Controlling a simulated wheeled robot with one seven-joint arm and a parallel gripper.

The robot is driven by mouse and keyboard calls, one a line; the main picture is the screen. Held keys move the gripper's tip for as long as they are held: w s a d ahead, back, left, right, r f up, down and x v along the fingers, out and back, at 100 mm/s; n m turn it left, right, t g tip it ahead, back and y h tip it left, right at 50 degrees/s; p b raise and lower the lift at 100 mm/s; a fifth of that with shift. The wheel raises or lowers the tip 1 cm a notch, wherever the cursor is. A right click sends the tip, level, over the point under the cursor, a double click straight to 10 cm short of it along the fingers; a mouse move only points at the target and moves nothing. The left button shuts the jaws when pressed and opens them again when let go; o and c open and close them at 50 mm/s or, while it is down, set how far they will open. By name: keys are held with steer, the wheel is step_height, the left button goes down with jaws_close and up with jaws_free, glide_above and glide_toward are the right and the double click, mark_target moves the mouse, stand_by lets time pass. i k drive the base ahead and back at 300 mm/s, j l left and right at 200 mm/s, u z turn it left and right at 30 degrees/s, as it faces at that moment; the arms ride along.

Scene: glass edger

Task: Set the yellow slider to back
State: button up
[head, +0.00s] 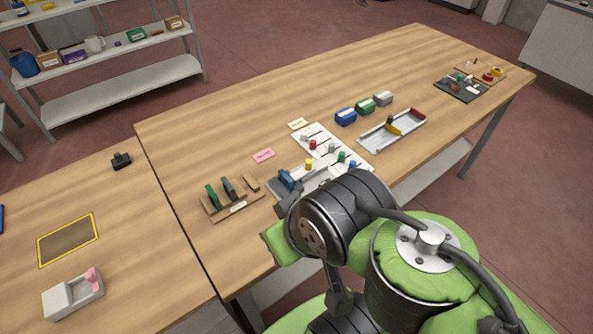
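A white panel (322,136) with several small coloured knobs lies on the long wooden table. A yellow knob (308,164) is at the panel's near-left side; I take it as the yellow slider. Its slot and exact setting are too small to tell. A red knob (312,145), a green knob (342,157) and a blue knob (353,165) are nearby. My arm's dark joint and green links cover the area in front of the panel. My gripper does not show, and no contact with the yellow knob is visible.
A wooden rack (232,208) with upright pieces stands left of the panel. A blue device (289,181) is close by. Blue (346,117) and green (366,107) boxes stand behind. A long grey tray (410,131) lies right.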

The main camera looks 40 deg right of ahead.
mark_target(298, 175)
steer(key=l+u, duration=0.8)
steer(key=k+l+u, duration=0.15)
steer(key=l+u, duration=0.25)
steer(key=l, duration=0.1)
